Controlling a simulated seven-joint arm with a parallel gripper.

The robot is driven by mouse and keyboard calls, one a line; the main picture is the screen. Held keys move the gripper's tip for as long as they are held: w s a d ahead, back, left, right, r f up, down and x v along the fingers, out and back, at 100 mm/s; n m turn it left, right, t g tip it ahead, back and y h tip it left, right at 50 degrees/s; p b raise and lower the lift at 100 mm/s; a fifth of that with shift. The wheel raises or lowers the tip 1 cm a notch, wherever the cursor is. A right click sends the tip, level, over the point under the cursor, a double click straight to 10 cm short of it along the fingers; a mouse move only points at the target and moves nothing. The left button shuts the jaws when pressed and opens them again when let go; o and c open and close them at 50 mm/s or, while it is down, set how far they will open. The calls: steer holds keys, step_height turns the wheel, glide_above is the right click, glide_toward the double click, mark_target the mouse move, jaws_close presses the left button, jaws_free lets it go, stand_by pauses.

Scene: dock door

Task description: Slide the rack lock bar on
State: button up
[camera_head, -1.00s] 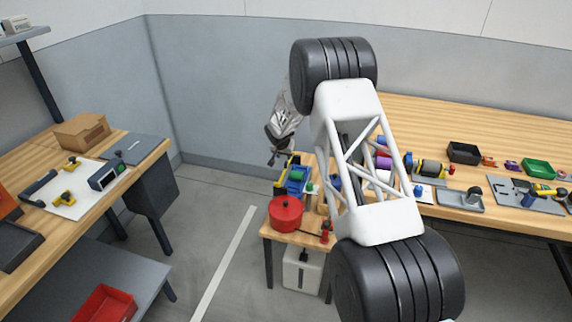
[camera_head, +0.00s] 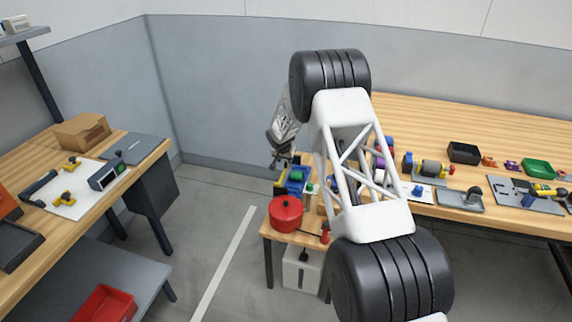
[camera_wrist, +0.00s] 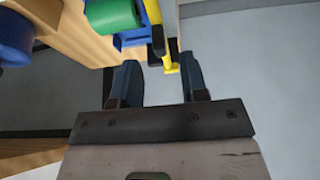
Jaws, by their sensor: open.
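The blue rack (camera_head: 293,187) with a green cylinder in it stands on the small wooden table; it also shows at the top of the wrist view (camera_wrist: 133,41). A yellow bar with a dark section (camera_wrist: 155,30), which looks like the lock bar, runs along the rack's right side in the wrist view. Its yellow end (camera_wrist: 171,69) shows between my fingers. My gripper (camera_wrist: 160,72) is open, and its fingertips straddle that end without visible contact; depth is hard to judge. In the head view my gripper (camera_head: 281,161) is just above the rack, and the bar is hardly discernible.
A red pot (camera_head: 286,215) stands in front of the rack on the small table (camera_head: 298,239). My arm hides part of that table. The long workbench (camera_head: 450,115) at right holds several parts and trays. Open floor lies left of the small table.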

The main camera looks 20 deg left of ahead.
mark_target(286, 162)
steer(key=shift+x, duration=2.1)
jaws_close()
